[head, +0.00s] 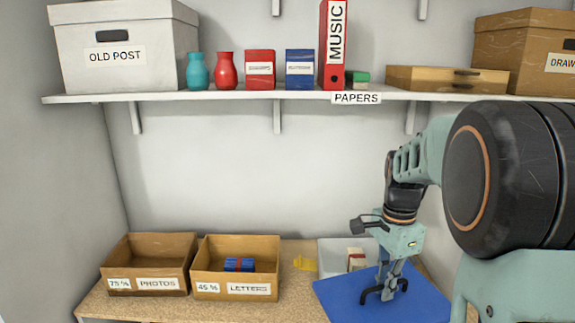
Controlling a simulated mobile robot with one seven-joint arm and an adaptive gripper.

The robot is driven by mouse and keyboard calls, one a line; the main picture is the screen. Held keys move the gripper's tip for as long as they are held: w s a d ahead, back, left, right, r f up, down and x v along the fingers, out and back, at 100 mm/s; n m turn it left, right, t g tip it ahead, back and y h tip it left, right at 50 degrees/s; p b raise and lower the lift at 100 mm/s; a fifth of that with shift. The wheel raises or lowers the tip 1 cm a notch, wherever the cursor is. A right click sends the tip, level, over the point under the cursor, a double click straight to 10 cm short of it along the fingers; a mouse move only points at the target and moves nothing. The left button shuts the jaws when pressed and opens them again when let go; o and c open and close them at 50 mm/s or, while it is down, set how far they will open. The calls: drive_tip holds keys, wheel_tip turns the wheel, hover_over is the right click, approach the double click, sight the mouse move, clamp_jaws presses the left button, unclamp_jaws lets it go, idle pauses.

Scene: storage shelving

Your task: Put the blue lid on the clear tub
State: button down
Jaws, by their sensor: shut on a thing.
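The blue lid (338,299) is a flat panel at the lower right of the head view. My gripper (385,294) is shut on the lid, near its middle. The lid looks roughly level, and its near edge runs out of the picture. The clear tub (332,248) shows just behind the lid, with a small white and reddish-brown thing (356,260) in it. The lid and my arm hide the tub's front and right side. I cannot tell whether the lid touches the tub.
Open cardboard boxes marked PHOTOS (157,284) and LETTERS (249,289) stand at the left on the worktop (300,294). A loaded shelf (230,96) spans above.

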drive_tip(key=s+a+f+n, duration=0.1)
drive_tip(key=a+f+n, duration=0.3)
drive_tip(key=f+n, duration=0.2)
drive_tip(key=s+a+f+n, duration=0.1)
drive_tip(key=a+f+n, duration=0.2)
drive_tip(key=f+n, duration=0.4)
drive_tip(key=shift+s+a+f+n, duration=0.25)
drive_tip(key=shift+a+n, duration=0.1)
drive_tip(key=shift+n, duration=0.45)
drive_tip(key=shift+d, duration=0.15)
